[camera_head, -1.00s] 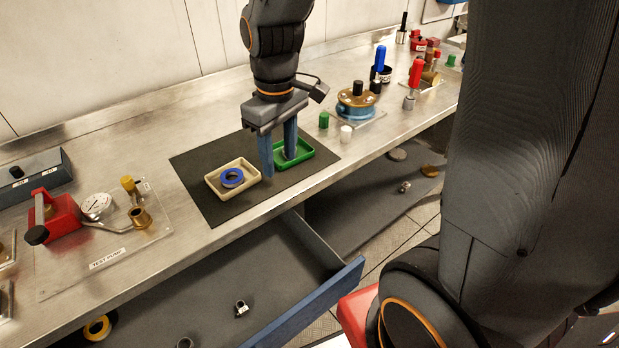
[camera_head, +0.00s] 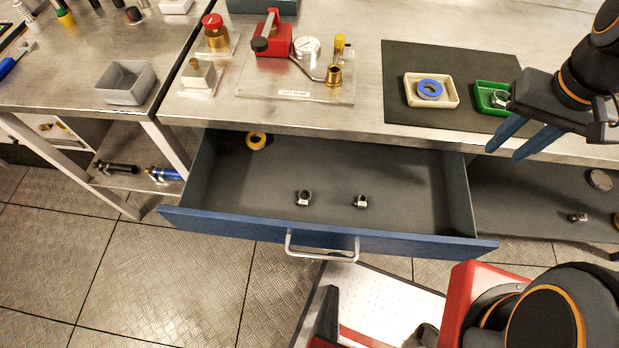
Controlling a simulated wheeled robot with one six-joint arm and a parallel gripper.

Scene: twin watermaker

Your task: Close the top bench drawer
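The top bench drawer (camera_head: 350,240) is pulled out from under the steel bench, with its blue front towards me and a metal bar handle (camera_head: 322,257) at its middle. Inside lie a yellow ring (camera_head: 256,140) at the back left and two small metal fittings (camera_head: 304,198), (camera_head: 361,201) on the grey floor. My gripper (camera_head: 502,150) is at the right, above the bench's front edge near the drawer's back right corner. Its two blue fingers are apart, with nothing seen between them, and it is clear of the handle.
On the bench, a dark mat (camera_head: 400,60) bears a beige tray (camera_head: 411,101) with a blue ring and a green tray (camera_head: 483,92) with a metal piece. A red test pump (camera_head: 271,40) stands left of it. Open tiled floor (camera_head: 190,280) lies front left.

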